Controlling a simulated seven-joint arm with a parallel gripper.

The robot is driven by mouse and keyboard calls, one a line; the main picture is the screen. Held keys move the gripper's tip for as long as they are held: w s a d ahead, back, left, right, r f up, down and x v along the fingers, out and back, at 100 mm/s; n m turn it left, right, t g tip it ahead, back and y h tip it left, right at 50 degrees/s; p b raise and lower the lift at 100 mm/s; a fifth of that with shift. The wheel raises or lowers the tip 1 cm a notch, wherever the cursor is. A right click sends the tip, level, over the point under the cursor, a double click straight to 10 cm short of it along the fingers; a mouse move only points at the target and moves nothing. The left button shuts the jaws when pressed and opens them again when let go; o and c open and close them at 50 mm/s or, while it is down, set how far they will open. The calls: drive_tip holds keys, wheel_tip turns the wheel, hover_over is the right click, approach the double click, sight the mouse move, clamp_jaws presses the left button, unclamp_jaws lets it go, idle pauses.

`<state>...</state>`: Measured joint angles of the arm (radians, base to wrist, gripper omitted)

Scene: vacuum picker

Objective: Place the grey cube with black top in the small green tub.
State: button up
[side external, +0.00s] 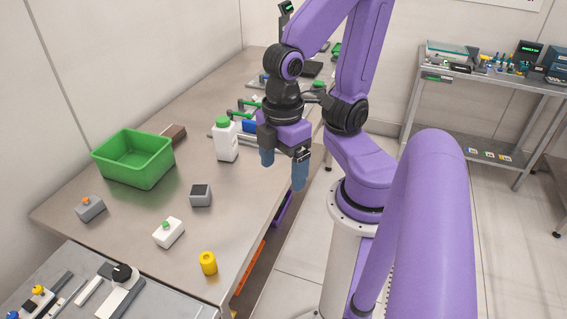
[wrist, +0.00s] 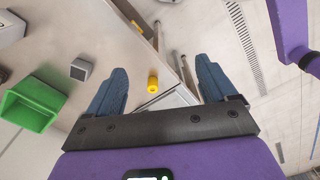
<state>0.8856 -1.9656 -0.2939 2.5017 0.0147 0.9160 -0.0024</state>
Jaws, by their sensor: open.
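The grey cube with black top (side external: 200,194) sits on the table in front of the green tub. It also shows in the wrist view (wrist: 81,69), left of my fingers. The green tub (side external: 146,178) stands at the table's left side, and the wrist view shows it (wrist: 29,110) at the left edge; it looks empty inside. My gripper (side external: 283,174) is open with blue fingers and nothing between them. It hangs above the table's right edge, to the right of the cube and apart from it. The fingers show well spread in the wrist view (wrist: 160,88).
A yellow cylinder (side external: 208,263) stands near the table's front corner. A white box with green button (side external: 168,232) and a grey box with orange button (side external: 90,208) lie nearby. A white bottle with green cap (side external: 225,140) stands left of my gripper. A brown block (side external: 173,133) lies behind the tub.

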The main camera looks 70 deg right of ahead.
drive_tip(key=shift+s+r, duration=0.1)
idle(0.4)
drive_tip(key=m, duration=2.6)
hover_over(199, 190)
drive_tip(key=f, duration=1.5)
drive_tip(key=shift+w+d+f, duration=0.2)
drive_tip(key=shift+w, duration=0.1)
drive_tip(key=shift+s+a+f, duration=0.1)
drive_tip(key=shift+s+f, duration=0.1)
drive_tip(key=shift+f, duration=0.95)
drive_tip(key=shift+s+a+f, duration=0.1)
drive_tip(key=shift+s+f, duration=0.05)
drive_tip(key=shift+f, duration=1.65)
